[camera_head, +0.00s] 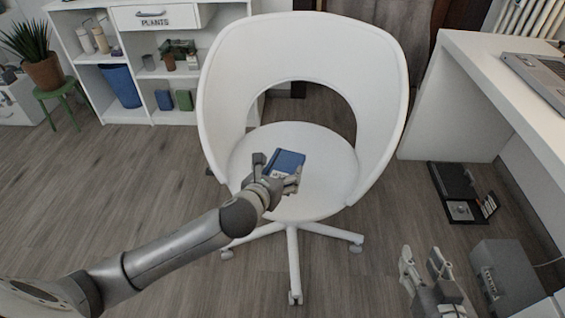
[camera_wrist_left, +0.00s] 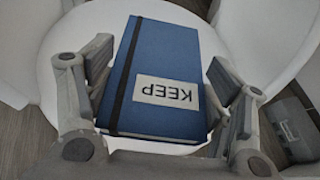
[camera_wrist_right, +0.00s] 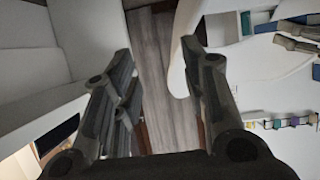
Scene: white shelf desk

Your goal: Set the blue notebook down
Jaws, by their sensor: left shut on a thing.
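The blue notebook (camera_head: 288,160) has a dark elastic band and a white label reading KEEP, upside down in the left wrist view (camera_wrist_left: 165,75). My left gripper (camera_head: 277,170) is shut on it, with one finger at each side edge. The notebook is over the round white seat of the swivel chair (camera_head: 325,185); I cannot tell whether it touches the seat. The seat also shows behind the notebook in the left wrist view (camera_wrist_left: 245,45). My right gripper (camera_head: 420,256) is open and empty at the lower right, its fingers wide apart in the right wrist view (camera_wrist_right: 157,58).
The chair's curved white back (camera_head: 300,50) rises behind the notebook. A white desk (camera_head: 500,85) with a laptop (camera_head: 540,72) stands at right. A white shelf (camera_head: 105,60) stands at back left. A black tray (camera_head: 462,195) and a grey box (camera_head: 508,270) are on the floor.

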